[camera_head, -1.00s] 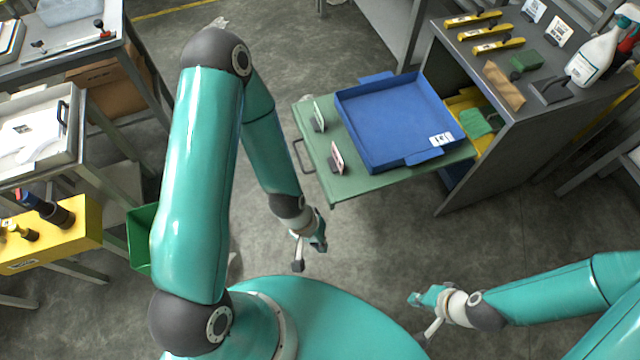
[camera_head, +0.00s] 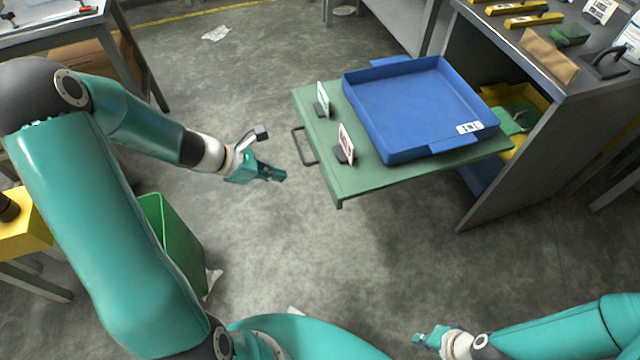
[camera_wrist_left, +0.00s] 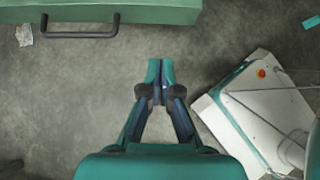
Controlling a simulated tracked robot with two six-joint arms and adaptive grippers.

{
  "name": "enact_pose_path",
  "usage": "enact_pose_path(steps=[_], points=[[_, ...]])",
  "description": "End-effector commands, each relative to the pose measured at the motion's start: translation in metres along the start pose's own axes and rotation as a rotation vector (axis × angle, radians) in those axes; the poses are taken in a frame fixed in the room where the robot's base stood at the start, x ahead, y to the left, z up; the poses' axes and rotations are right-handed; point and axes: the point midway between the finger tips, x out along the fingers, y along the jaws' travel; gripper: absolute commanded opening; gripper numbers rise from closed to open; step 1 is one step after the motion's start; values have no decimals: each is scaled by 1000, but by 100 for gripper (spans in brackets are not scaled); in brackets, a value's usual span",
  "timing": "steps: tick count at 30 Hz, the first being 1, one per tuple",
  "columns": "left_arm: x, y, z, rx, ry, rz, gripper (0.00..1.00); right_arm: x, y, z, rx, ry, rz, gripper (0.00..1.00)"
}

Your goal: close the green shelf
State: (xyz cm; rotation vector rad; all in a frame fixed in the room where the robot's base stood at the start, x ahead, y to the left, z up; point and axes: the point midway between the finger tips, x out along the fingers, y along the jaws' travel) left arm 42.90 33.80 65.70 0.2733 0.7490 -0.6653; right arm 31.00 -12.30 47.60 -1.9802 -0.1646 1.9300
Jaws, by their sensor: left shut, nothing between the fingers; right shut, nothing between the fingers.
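The green shelf (camera_head: 375,182) is pulled out of the grey cabinet (camera_head: 560,130) toward the left. Its dark bar handle (camera_head: 303,146) is on its left edge. A blue tray (camera_head: 420,105) rests on it. My left gripper (camera_head: 280,175) is shut and empty, a short gap to the left of the handle. In the left wrist view the shut fingers (camera_wrist_left: 160,68) point toward the shelf front (camera_wrist_left: 150,10) and its handle (camera_wrist_left: 80,33), which lies up and to the left. My right gripper (camera_head: 418,339) is shut and empty low in the view, well below the shelf.
Two small sign cards, one green-edged (camera_head: 322,100) and one red-edged (camera_head: 346,145), stand on the shelf left of the tray. A yellow bin (camera_head: 530,95) sits inside the cabinet. A green bin (camera_head: 175,235) stands by my left arm. The floor below the shelf is clear.

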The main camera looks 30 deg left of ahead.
Motion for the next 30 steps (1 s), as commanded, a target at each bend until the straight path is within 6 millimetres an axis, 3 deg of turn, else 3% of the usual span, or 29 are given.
enact_pose_path(steps=[15,21,30], points=[[99,-3,-3,5,3,-8,0,34,12,0,0,0,0,0],[114,-2,21,7,3,-5,0,30,11,0,0,0,0,0],[120,-2,27,4,4,-3,0,30,11,0,0,0,0,0]])
